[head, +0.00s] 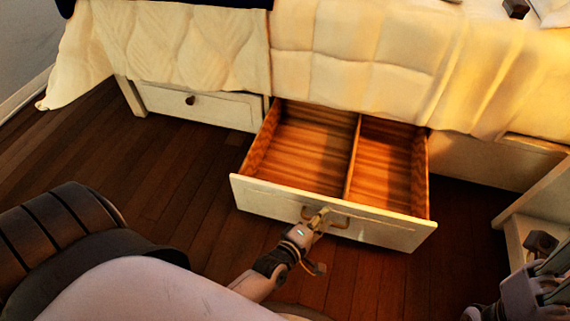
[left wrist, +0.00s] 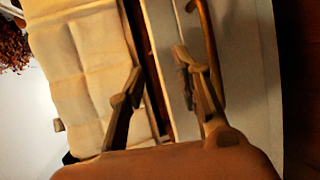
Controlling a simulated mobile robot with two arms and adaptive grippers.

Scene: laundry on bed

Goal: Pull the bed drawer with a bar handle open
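The bed drawer (head: 385,232) with the bar handle (head: 340,219) stands pulled well out from under the bed. Its two wooden compartments show empty. My left gripper (head: 318,222) is at the drawer front, by the handle. In the left wrist view, my left gripper's fingers (left wrist: 158,85) are apart. The bar handle (left wrist: 208,40) runs close beside the right finger there, and the drawer's white front (left wrist: 245,70) fills the right side. I cannot tell whether finger and handle touch. My right gripper (head: 545,275) is partly in view at the lower right; its finger opening is unclear.
A closed drawer (head: 200,105) with a round knob (head: 190,100) is at the left. A cream quilt (head: 350,55) hangs above the open drawer. A white cabinet (head: 535,210) stands at the right. Bare wooden floor (head: 150,165) lies left of the drawer.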

